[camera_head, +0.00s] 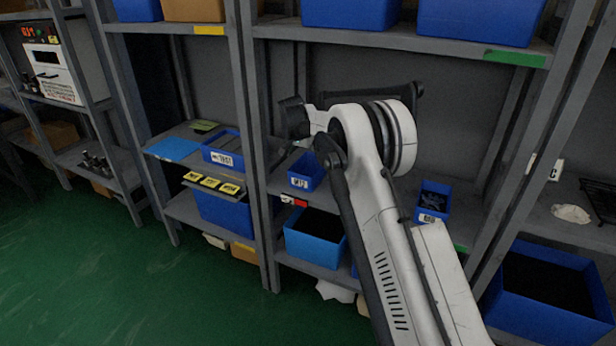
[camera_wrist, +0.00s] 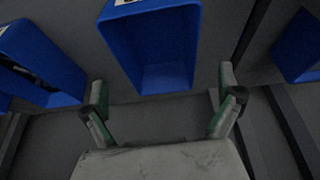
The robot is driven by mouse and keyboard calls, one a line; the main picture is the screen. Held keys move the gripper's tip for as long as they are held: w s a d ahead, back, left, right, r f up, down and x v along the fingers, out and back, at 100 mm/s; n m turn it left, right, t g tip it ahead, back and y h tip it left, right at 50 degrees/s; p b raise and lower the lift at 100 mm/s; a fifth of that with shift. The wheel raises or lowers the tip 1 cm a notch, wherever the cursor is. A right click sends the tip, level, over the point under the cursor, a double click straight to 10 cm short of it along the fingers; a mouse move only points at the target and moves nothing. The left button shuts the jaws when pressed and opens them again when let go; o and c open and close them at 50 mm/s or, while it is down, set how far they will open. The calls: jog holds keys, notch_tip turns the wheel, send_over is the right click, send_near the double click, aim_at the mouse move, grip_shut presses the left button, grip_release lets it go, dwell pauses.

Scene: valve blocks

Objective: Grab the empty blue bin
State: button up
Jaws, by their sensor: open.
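In the wrist view a blue bin (camera_wrist: 165,75) with a white label at its top edge looks empty inside. My gripper (camera_wrist: 163,95) is open, its two green-padded fingers spread on either side of the bin's near end. The fingers hold nothing. In the head view the end of my arm is over the middle shelf, close to a small blue bin labelled M12 (camera_head: 306,172). My fingers are not clear there. I cannot tell for certain whether this is the same bin as in the wrist view.
In the wrist view a blue bin with dark contents (camera_wrist: 40,65) stands left and another blue bin (camera_wrist: 300,45) right. In the head view a bin of parts (camera_head: 432,201) stands to the right on the shelf, and a TEST bin (camera_head: 222,152) beyond the shelf upright (camera_head: 249,130).

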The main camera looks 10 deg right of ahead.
aim_at(312, 175)
jog(key=b+x, duration=0.1)
jog(key=x, duration=0.7)
jog(key=shift+d, duration=0.1)
jog(key=c, duration=1)
